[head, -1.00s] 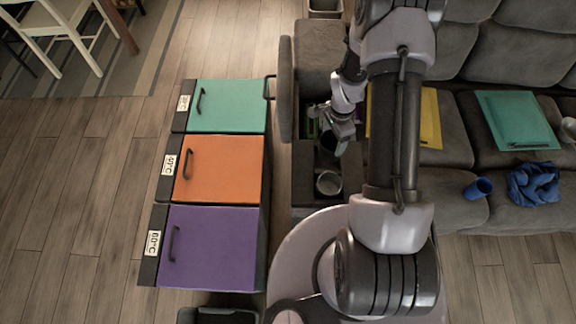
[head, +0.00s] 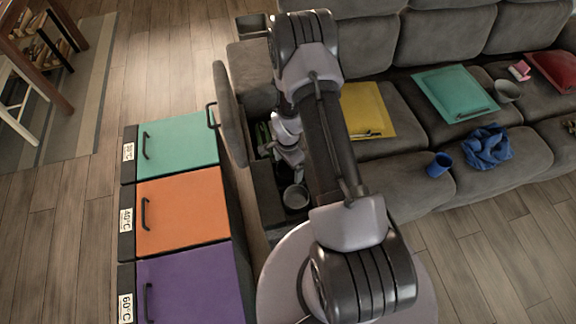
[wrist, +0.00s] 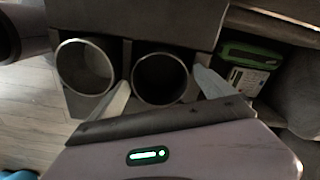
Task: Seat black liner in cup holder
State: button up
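In the wrist view two round holders with metal rims sit side by side in the sofa's console. The left cup holder (wrist: 86,68) has a bare silvery inside; it also shows in the head view (head: 296,197). The right cup holder (wrist: 187,75) looks black inside, as with the black liner (wrist: 160,80) down in it; how fully it sits cannot be told. My gripper (wrist: 162,88) is open, its two pale fingers on either side of the right holder with a small gap each side. In the head view my gripper (head: 291,158) hides that holder.
A green-edged item (wrist: 247,62) lies in the console compartment beyond the holders. A cabinet with purple (head: 190,285), orange (head: 183,210) and teal doors stands left of the sofa. A blue cup (head: 438,165) and blue cloth (head: 487,147) lie on the seats.

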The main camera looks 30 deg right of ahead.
jog(key=a+r+n+t+p, duration=0.1)
jog(key=a+r+n+p, duration=0.15)
jog(key=r, duration=1.45)
jog(key=a+r+n+t+p, duration=0.1)
jog(key=a+r+n+p, duration=0.15)
jog(key=r, duration=1.35)
jog(key=s+a+r+n+t+y, duration=0.1)
jog(key=s+a+r+n+t, duration=0.1)
jog(key=s+a+r, duration=0.3)
jog(key=s+a+r+n+t+y, duration=0.1)
jog(key=s+a+r+n, duration=0.4)
jog(key=s+r, duration=0.7)
jog(key=shift+a+r+t+b, duration=0.3)
jog(key=shift+a+t, duration=0.1)
jog(key=shift+a, duration=0.25)
jog(key=shift+s+f, duration=0.1)
jog(key=shift+s, duration=0.05)
